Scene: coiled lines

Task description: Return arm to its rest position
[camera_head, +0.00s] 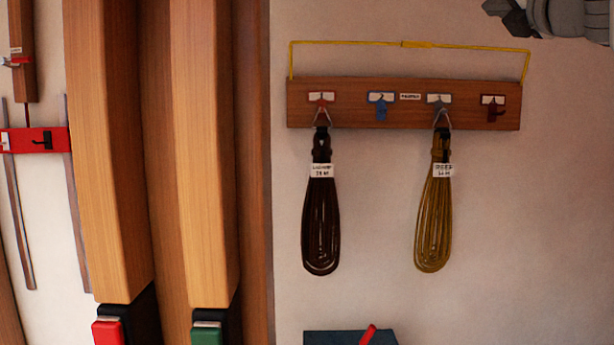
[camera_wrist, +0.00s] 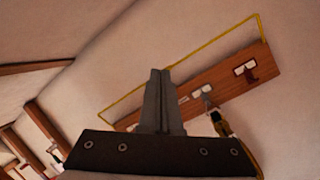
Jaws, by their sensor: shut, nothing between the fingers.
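My gripper (camera_wrist: 161,74) is shut and empty in the wrist view, its two fingers together. In the head view my gripper (camera_head: 500,14) shows at the top right corner, above and apart from the wooden hook board (camera_head: 350,114). Most of my arm is outside that view. A dark brown coiled line (camera_head: 321,220) hangs from the board's left hook, and an olive-yellow coiled line (camera_head: 434,220) hangs from the third hook. Both carry white labels. The blue hook (camera_head: 381,108) and the dark red hook (camera_head: 491,110) at the right are empty.
A yellow rail (camera_head: 350,43) runs above the board. Wooden posts (camera_head: 105,150) stand at the left, beside a red bracket (camera_head: 40,140) on the wall. A dark blue box (camera_head: 330,338) with a red piece shows at the bottom. Bare wall lies right of the coils.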

